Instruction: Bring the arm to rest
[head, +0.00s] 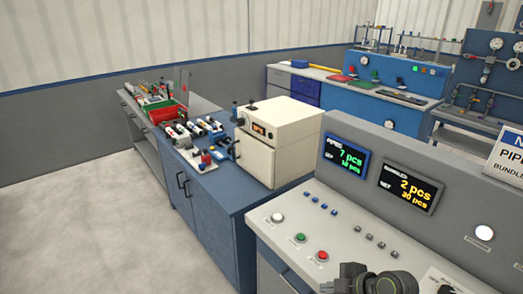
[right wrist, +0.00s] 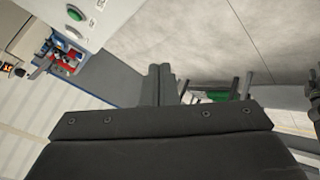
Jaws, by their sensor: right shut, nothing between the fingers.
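My right gripper (right wrist: 160,82) shows in the right wrist view with its two dark fingers together and nothing between them. It is in the air, apart from the consoles and the floor. In the head view, a dark part of my right arm (head: 372,281) shows at the bottom edge, in front of the grey control console (head: 283,233). The fingertips cannot be made out there. My left gripper is in neither view.
The console carries buttons and two lit displays (head: 346,159). A blue cabinet (head: 215,225) with a cream instrument box (head: 285,135) and small fixtures stands behind it. A red bin (head: 163,114) is farther back. Floor (head: 75,220) at left is clear.

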